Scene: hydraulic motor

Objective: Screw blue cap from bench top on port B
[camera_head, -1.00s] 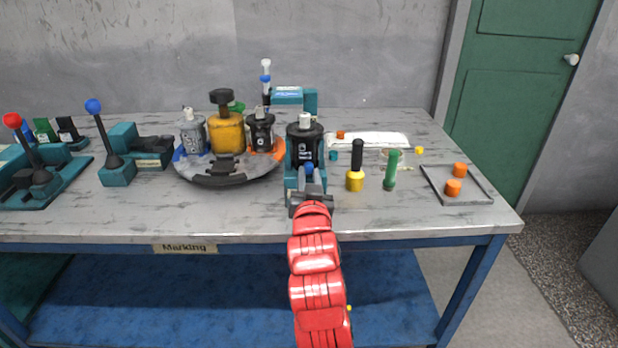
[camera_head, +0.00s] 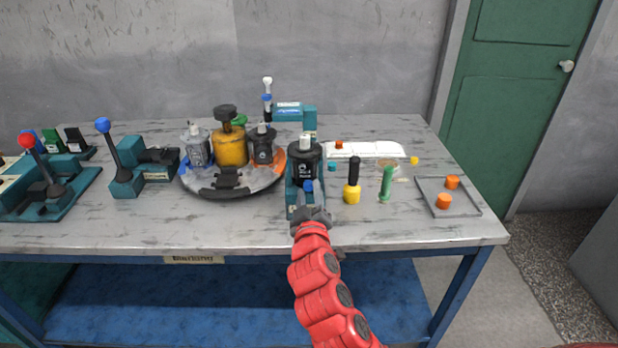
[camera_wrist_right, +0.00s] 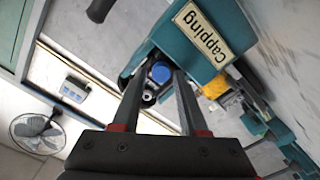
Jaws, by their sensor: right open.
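A blue cap (camera_head: 308,186) sits on the front of the black motor (camera_head: 307,168), which stands in the teal capping stand (camera_head: 292,197). In the right wrist view the cap (camera_wrist_right: 160,73) faces me, on or against the motor's port; its thread and the port letter cannot be read. My right gripper (camera_head: 312,215) is open and empty in front of the stand. In the wrist view its two fingers (camera_wrist_right: 158,80) lie on either side of the cap, and I cannot tell whether their tips are clear of it. My left gripper is not in view.
A yellow-and-black tool (camera_head: 352,185) and a green one (camera_head: 386,184) stand right of the motor. A tray (camera_head: 460,206) holds two orange caps. A turntable (camera_head: 235,190) with several parts is at left. The bench front right is clear.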

